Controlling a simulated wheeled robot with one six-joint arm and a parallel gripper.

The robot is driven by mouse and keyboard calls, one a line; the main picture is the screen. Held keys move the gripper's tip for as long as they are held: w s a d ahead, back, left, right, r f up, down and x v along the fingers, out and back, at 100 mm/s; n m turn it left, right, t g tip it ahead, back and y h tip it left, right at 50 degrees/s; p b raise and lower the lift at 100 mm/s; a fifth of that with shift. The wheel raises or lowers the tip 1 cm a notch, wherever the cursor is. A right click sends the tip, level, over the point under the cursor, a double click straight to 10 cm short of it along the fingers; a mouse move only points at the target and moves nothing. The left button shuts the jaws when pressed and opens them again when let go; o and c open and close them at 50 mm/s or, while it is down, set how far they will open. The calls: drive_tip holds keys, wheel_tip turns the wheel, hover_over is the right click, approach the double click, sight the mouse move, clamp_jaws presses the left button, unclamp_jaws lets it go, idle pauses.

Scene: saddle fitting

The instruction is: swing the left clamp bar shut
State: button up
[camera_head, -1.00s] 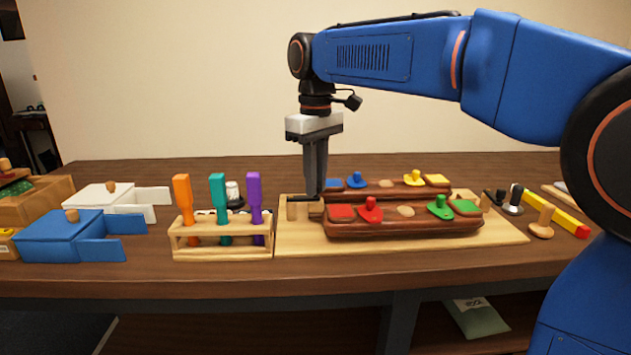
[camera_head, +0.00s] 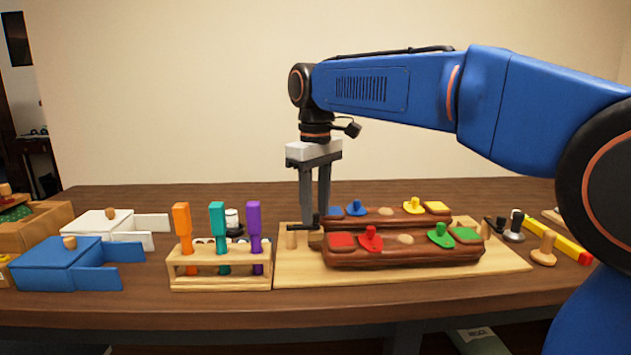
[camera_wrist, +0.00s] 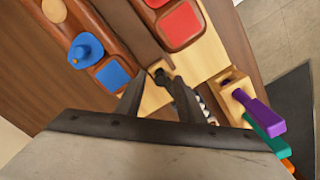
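The left clamp bar (camera_head: 299,229) is a short black bar at the left end of the light wooden board (camera_head: 300,270), beside a small wooden post (camera_head: 291,240). A dark upright knob (camera_head: 317,219) shows at its right end. My gripper (camera_head: 315,222) points straight down over this spot, its two fingers apart. My fingers partly hide the clamp.
Two dark red-brown holders with coloured knobbed pieces (camera_head: 370,239) stand right of the clamp. A rack (camera_head: 220,282) with orange, teal and purple handled tools stands close on the left. Blue (camera_head: 60,260) and white boxes lie farther left. A yellow bar (camera_head: 560,238) lies at right.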

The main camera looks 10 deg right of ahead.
sight(316, 213)
wheel_tip(316, 213, up, 17)
idle(0.5)
